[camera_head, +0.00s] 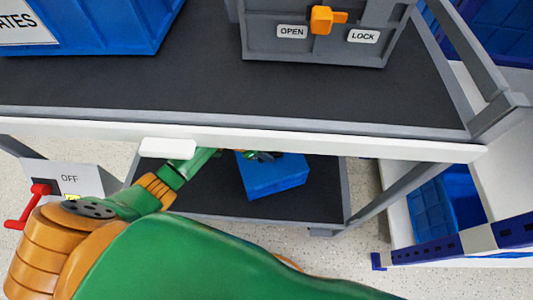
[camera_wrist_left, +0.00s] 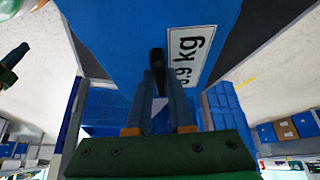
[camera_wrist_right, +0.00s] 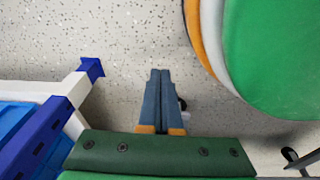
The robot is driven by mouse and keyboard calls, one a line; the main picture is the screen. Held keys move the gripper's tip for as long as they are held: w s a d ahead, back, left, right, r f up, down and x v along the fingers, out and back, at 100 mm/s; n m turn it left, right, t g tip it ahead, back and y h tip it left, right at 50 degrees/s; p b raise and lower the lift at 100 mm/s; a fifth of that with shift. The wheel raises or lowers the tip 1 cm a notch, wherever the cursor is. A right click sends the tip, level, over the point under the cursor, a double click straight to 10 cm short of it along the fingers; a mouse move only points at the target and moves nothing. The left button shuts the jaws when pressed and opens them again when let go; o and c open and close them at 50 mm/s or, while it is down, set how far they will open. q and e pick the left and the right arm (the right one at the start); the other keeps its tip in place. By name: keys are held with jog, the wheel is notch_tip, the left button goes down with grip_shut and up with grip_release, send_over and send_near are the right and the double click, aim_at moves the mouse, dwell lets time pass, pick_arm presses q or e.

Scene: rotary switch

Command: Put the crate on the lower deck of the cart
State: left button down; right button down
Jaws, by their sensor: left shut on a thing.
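The blue crate (camera_head: 274,178) shows in the head view below the upper deck's front edge, over the dark lower deck (camera_head: 210,185) of the cart. I cannot tell if it rests on that deck or is held just above it. My left gripper (camera_head: 262,156) reaches under the upper deck and is shut on the crate at its top side. In the left wrist view the crate (camera_wrist_left: 130,40), with a white weight label, fills the top, and the fingertips (camera_wrist_left: 158,62) meet at it. My right gripper (camera_wrist_right: 160,76) is shut and empty above the speckled floor.
The cart's upper deck (camera_head: 200,85) carries a large blue bin (camera_head: 100,30) and a grey box (camera_head: 330,45) with an orange switch. A box with a red lever (camera_head: 38,200) stands at left. A shelf with blue bins (camera_head: 435,205) stands at right.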

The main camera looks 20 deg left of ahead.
pick_arm(q)
jog(key=c, duration=0.8)
grip_release()
jog(key=shift+f, duration=0.1)
pick_arm(e)
jog(key=shift+w+a, duration=0.1)
pick_arm(q)
jog(key=shift+r, duration=0.25)
jog(key=p+v, duration=0.3)
jog(key=v, duration=0.3)
jog(key=shift+r+p, duration=0.15)
jog(key=shift+p, duration=0.15)
jog(key=p+v, duration=0.1)
jog(key=v, duration=0.4)
jog(key=shift+s+a+r+p, duration=0.1)
jog(key=shift+s+r+p, duration=0.15)
jog(key=shift+p, duration=0.15)
pick_arm(e)
jog(key=s+r, duration=0.2)
jog(key=s, duration=0.1)
jog(key=s+r, duration=0.1)
jog(key=shift+s+d+r, duration=0.2)
jog(key=shift+d+r, duration=0.15)
jog(key=shift+d, duration=0.05)
